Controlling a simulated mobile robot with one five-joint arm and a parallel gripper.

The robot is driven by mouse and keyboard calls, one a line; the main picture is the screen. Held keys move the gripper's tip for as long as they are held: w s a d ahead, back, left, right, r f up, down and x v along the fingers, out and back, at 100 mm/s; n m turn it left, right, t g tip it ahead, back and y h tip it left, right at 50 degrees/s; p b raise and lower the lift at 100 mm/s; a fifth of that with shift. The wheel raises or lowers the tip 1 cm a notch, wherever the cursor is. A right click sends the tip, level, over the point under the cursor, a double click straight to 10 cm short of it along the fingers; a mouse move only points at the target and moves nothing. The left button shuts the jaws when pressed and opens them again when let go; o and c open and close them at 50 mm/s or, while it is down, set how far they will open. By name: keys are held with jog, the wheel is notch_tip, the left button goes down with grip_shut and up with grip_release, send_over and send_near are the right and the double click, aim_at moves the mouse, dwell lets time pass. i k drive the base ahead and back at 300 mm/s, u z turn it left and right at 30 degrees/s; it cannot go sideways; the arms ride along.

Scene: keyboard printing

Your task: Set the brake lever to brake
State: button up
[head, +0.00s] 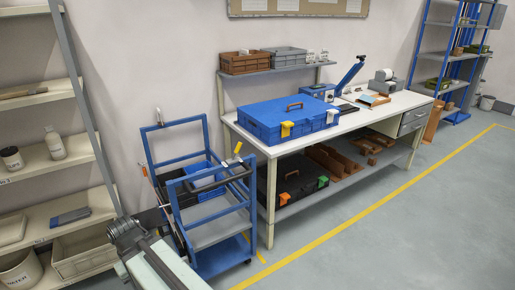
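A blue cart (212,225) stands left of the workbench, with a black handlebar (222,178) across its near upper side. A lever with a yellow tip (238,147) rises at the right end of the handlebar; I take it to be the brake lever. It points upward with a slight tilt. Any brake markings are too small to read. My pale arm (160,265) comes in from the bottom, left of the cart. Its dark grey end (125,231) is apart from the lever. I cannot make out fingertips or anything held there.
A shelf rack (60,165) with bottles and bins stands close on the left. The workbench (358,118) carries a blue toolbox (285,120); a black case (292,186) sits on its lower shelf. The floor (400,235) at the right front is clear, with a yellow line.

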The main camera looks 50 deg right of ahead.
aim_at(238, 146)
jog(key=u, duration=0.15)
jog(key=i, duration=0.95)
jog(key=z, duration=0.1)
